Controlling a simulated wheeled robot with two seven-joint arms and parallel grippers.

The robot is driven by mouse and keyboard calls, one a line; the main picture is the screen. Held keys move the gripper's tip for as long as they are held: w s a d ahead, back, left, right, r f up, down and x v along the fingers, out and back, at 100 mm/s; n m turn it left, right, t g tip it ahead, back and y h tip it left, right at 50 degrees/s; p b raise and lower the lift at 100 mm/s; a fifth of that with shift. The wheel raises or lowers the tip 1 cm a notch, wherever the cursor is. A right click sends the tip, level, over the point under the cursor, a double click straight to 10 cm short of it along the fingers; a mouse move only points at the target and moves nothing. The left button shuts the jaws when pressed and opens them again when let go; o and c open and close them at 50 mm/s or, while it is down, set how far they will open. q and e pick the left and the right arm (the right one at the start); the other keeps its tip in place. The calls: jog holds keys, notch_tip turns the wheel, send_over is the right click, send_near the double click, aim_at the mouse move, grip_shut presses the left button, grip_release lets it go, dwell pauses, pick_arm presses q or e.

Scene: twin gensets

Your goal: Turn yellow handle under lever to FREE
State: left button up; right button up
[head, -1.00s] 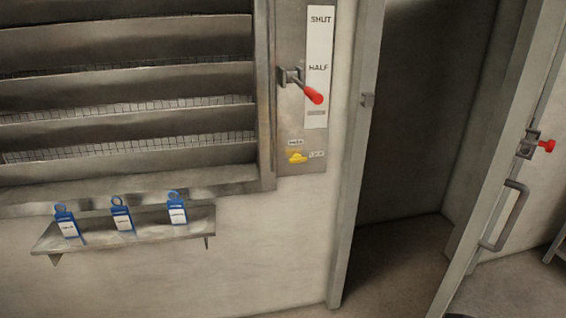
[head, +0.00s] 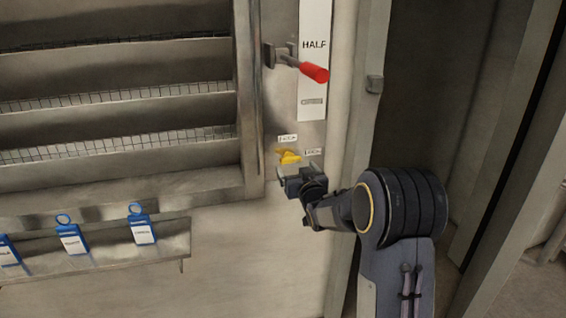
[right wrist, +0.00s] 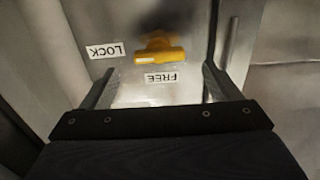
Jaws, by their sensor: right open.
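The yellow handle (head: 288,156) sits on a metal plate (head: 283,112) below the red-gripped lever (head: 314,72). In the right wrist view the yellow handle (right wrist: 160,56) lies crosswise. The upside-down FREE label (right wrist: 160,78) is on the near side of it and the LOCK label (right wrist: 104,50) is to its left. My right gripper (head: 297,171) is just below the handle in the head view. Its fingers (right wrist: 160,84) are open, one on each side of the handle's width, with nothing between them held. My left gripper is not in view.
A louvre (head: 120,100) fills the upper left. A shelf (head: 110,255) with blue tags (head: 141,224) projects below it. A door frame (head: 362,110) and dark doorway stand to the right of the plate. The wall below the plate is clear.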

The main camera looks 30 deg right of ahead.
aim_at(292, 162)
jog(key=x, duration=0.5)
jog(key=shift+f+p, duration=0.1)
jog(key=shift+p, duration=0.25)
jog(key=c, duration=1)
